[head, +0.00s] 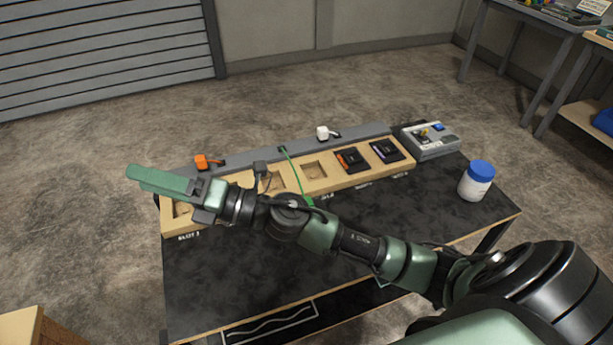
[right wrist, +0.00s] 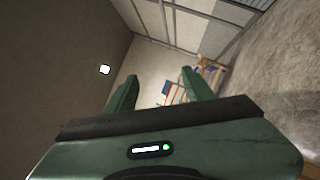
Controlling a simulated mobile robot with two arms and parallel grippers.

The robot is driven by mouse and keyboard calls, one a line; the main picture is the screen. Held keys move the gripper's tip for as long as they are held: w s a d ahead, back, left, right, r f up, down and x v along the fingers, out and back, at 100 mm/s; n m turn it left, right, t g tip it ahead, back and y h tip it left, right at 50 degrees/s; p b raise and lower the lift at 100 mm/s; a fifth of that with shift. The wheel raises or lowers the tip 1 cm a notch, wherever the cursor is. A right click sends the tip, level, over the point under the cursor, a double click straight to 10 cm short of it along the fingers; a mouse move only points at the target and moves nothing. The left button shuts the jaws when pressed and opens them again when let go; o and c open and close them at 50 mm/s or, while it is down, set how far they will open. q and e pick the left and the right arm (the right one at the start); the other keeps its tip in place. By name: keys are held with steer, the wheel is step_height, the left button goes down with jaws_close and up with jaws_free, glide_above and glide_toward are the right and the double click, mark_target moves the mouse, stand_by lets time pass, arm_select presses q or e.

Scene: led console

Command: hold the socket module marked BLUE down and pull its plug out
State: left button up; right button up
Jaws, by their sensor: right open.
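A wooden rack (head: 340,181) with slots runs along the back of the black table. An orange-marked module (head: 352,160) and a purple-marked module (head: 386,150) sit in its right slots. I cannot make out a module marked BLUE; my right arm covers part of the rack. A dark plug (head: 260,167) stands behind my arm, and a green plug (head: 308,202) on a green cable is beside it. My right gripper (head: 160,182) is above the rack's left end. In the right wrist view (right wrist: 160,88) its fingers are apart and empty. My left gripper is not in view.
An orange plug (head: 202,162) and a white plug (head: 322,132) rest on the grey rail behind the rack. A grey box (head: 432,140) and a blue-lidded jar (head: 476,181) stand at the right. The table's front (head: 225,285) is clear.

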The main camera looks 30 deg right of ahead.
steer(key=s+a+f+n+g+y, duration=0.1)
steer(key=a+f+n+g, duration=0.15)
steer(key=n+g, duration=0.35)
steer(key=n+g+h, duration=0.8)
steer(key=n+h, duration=0.4)
steer(key=h, duration=0.5)
glide_above(307, 201)
step_height(307, 201, down, 14)
steer(key=shift+r, duration=0.1)
step_height(307, 201, down, 6)
steer(key=shift+f+p, duration=0.25)
steer(key=shift+p, duration=0.65)
steer(key=shift+f, duration=0.65)
